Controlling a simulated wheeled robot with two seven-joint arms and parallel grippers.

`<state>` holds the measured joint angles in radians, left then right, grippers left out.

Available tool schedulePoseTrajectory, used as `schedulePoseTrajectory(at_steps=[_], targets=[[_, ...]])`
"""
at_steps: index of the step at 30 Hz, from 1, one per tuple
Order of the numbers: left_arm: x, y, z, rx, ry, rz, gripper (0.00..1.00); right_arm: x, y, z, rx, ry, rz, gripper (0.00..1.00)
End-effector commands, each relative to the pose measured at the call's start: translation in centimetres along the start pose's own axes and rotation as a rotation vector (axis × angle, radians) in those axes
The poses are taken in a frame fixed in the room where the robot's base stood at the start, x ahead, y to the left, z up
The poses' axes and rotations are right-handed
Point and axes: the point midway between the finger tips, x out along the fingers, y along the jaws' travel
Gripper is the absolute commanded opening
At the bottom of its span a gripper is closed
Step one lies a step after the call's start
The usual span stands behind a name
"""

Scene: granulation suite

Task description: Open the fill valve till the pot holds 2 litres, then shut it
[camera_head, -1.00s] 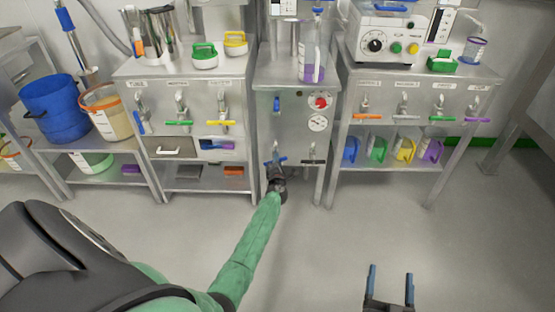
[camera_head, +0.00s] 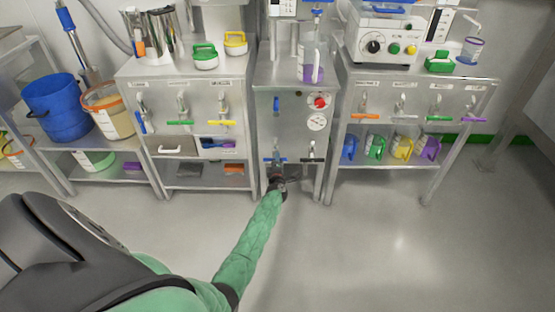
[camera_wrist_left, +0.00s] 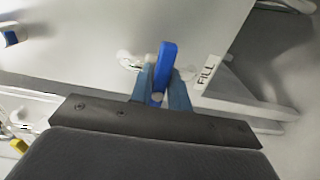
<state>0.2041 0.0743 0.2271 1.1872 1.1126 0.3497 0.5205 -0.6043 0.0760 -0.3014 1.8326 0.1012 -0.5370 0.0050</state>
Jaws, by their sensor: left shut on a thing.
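The fill valve's blue handle (camera_head: 275,160) is at the lower front of the middle steel cabinet (camera_head: 290,135). It lies roughly level in the head view. My left gripper (camera_head: 277,182) reaches it from below. In the left wrist view the blue handle (camera_wrist_left: 166,70) stands between my two blue fingers (camera_wrist_left: 162,90), which are shut on it, beside a "FILL" label (camera_wrist_left: 207,74). A clear jug with a purple part (camera_head: 312,62) stands on the cabinet top. I cannot tell which vessel is the pot, nor its level. My right gripper is not in view.
A black-handled valve (camera_head: 312,158) sits right of the fill valve. A gauge (camera_head: 317,123), red knob (camera_head: 320,101) and blue lever (camera_head: 276,105) are above. Side cabinets carry valves with coloured handles (camera_head: 180,123). The floor (camera_head: 390,240) in front is clear.

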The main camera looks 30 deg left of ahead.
Motion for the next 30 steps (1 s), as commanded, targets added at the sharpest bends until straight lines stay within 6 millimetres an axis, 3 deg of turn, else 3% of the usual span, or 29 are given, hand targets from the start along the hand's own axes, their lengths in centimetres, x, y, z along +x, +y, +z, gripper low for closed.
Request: schedulePoseTrajectory(at_steps=[20,21,23,30], targets=[[-0.08,-0.18,0.11,0.025,-0.001,-0.002,0.0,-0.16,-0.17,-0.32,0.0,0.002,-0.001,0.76],[-0.08,-0.18,0.11,0.025,-0.001,-0.002,0.26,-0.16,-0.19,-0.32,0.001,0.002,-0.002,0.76],[-0.07,-0.16,0.09,0.025,-0.001,-0.002,0.37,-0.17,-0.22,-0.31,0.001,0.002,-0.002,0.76],[-0.03,-0.08,0.04,0.026,0.0,-0.001,0.39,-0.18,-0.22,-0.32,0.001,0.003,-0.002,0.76]])
